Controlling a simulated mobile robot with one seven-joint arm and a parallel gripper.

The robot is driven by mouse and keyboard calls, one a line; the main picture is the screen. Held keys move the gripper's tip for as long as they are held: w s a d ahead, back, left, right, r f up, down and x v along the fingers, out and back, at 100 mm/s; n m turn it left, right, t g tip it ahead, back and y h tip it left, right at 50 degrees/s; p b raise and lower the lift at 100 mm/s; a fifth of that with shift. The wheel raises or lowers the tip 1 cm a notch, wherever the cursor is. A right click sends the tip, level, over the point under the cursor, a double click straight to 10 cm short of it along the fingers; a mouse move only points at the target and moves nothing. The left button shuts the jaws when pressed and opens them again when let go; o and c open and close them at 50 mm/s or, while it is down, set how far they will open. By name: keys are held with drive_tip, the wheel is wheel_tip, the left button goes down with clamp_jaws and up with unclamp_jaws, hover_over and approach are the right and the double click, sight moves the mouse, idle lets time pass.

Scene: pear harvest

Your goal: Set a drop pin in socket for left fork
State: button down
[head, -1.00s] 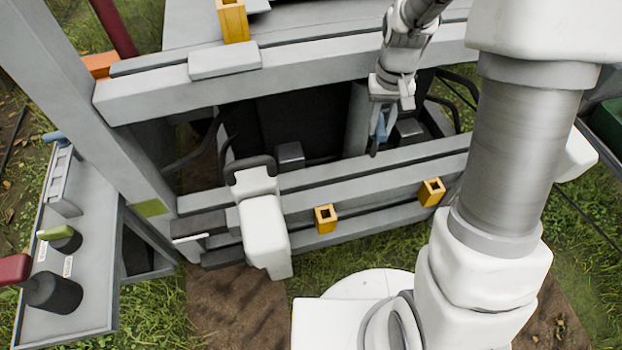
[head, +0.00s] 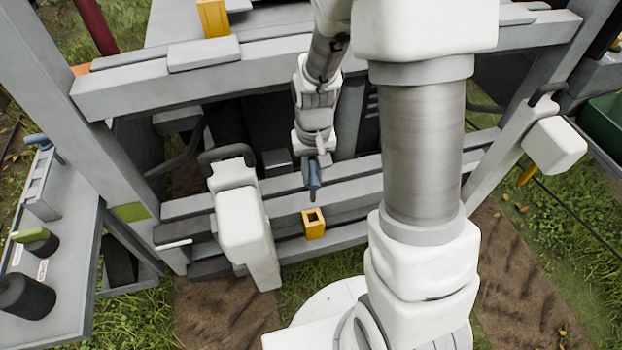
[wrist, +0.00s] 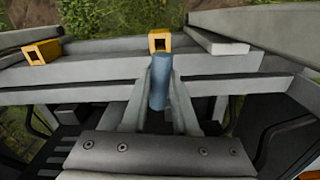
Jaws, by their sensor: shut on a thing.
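My gripper (head: 311,166) is shut on a drop pin (head: 314,178) with a blue grip and a thin dark lower end. The pin hangs roughly upright above the grey beams, just up from a yellow square socket (head: 313,224) with an open top. In the wrist view the blue pin (wrist: 160,85) stands between my fingers (wrist: 159,108), in line with a yellow socket (wrist: 160,40). The pin appears apart from the socket. A second yellow socket (wrist: 42,52) shows at the left of the wrist view. My arm seems to hide it in the head view.
A white post with a dark handle (head: 245,225) stands left of the socket. Another white block (head: 553,146) is at the right. A grey side bench (head: 65,250) holds dark knobs. A grey upper beam (head: 120,95) crosses behind my gripper.

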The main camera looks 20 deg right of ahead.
sight(313, 202)
drive_tip(key=shift+f+b, duration=5.3)
drive_tip(key=shift+f, duration=1.6)
drive_tip(key=shift+c, duration=0.6)
unclamp_jaws()
drive_tip(key=shift+r, duration=0.2)
drive_tip(key=shift+r+p, duration=2.85)
drive_tip(key=shift+r, duration=0.5)
